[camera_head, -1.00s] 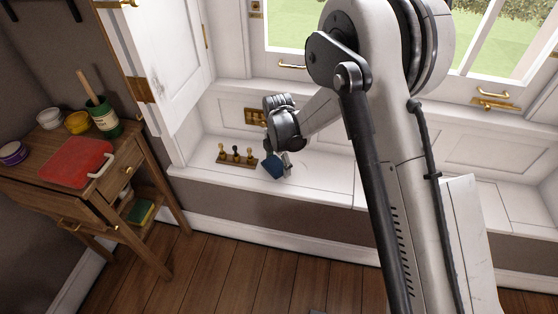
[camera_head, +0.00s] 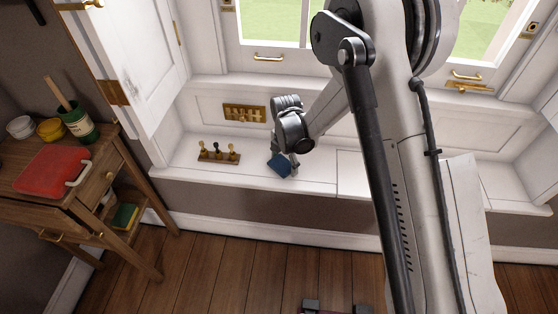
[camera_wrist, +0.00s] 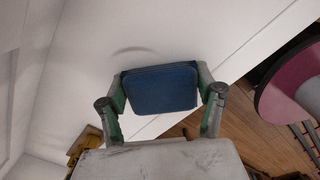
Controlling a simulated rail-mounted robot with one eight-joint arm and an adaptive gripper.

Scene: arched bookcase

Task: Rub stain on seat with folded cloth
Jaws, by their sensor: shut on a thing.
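My gripper (camera_head: 284,163) is shut on a folded blue cloth (camera_head: 278,167), low over the white window seat (camera_head: 322,178), near its front edge. In the wrist view the cloth (camera_wrist: 160,88) is a flat pad between the two fingers of my gripper (camera_wrist: 160,92), above or against the seat (camera_wrist: 75,70). I cannot tell whether it touches. A faint grey curved mark (camera_wrist: 130,49) shows on the seat just beyond the cloth. It could be the stain or a shadow. Any seat surface under the cloth is hidden.
A small stand with brass-topped pegs (camera_head: 218,152) sits on the seat left of my gripper. A brass grille (camera_head: 244,114) is on the panel behind. A wooden side table (camera_head: 95,190) stands left, with a red case (camera_head: 52,170). The seat is clear right of the cloth.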

